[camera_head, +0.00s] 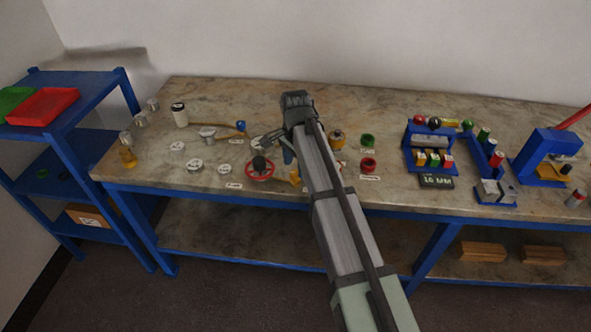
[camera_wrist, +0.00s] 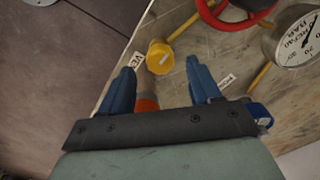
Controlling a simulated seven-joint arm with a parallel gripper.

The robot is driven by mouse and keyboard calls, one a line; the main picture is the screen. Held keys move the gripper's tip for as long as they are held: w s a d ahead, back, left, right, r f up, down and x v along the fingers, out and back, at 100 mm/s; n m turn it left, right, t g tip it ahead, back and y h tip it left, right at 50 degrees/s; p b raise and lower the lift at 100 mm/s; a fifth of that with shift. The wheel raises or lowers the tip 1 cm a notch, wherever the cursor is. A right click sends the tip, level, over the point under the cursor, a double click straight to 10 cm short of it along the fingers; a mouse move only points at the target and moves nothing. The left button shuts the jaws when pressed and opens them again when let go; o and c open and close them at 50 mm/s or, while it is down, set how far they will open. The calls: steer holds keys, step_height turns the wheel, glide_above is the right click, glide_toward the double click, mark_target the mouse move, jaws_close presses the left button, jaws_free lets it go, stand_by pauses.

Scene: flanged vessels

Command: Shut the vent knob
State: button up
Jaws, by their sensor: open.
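The yellow vent knob (camera_wrist: 159,57) shows in the wrist view next to a white label (camera_wrist: 137,62) whose visible letters look like "VE". A small yellow part that looks like the same knob (camera_head: 294,177) shows in the head view near the bench's front edge, partly beside my arm. My gripper (camera_wrist: 160,86) is open, its two blue fingers apart. In the wrist view the knob lies just beyond the fingertips, between their lines, and not gripped. In the head view my arm hides most of the gripper; a blue finger (camera_head: 288,156) shows left of it.
A red handwheel (camera_wrist: 236,12) and a dial gauge (camera_wrist: 293,38) lie right of the knob in the wrist view. An orange-banded object (camera_wrist: 147,102) shows low between the fingers. In the head view, a red handwheel (camera_head: 259,177) stands left of my gripper, and a green ring (camera_head: 368,140) right.

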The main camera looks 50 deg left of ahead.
mark_target(296, 177)
steer(key=shift+f, duration=1.4)
steer(key=shift+c, duration=0.3)
steer(key=c, duration=1)
